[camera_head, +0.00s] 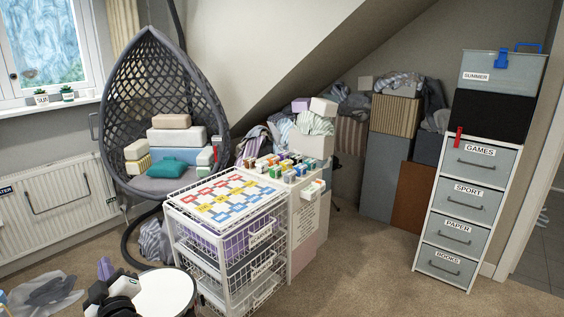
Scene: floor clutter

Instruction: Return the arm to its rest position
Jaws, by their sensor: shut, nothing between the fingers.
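My arm shows at the bottom left of the head view, with a white round part and dark parts low at the frame edge. My gripper (108,284) is the dark, blocky end beside the white part, low over the carpet. It is shut and empty. Its fingers are small and dark, and the lower arm is cut off by the frame.
A white wire drawer trolley (178,232) with a colourful board (226,197) on top stands close right of my arm. A hanging egg chair (150,92) is behind. Carpet (350,270) is clear at right.

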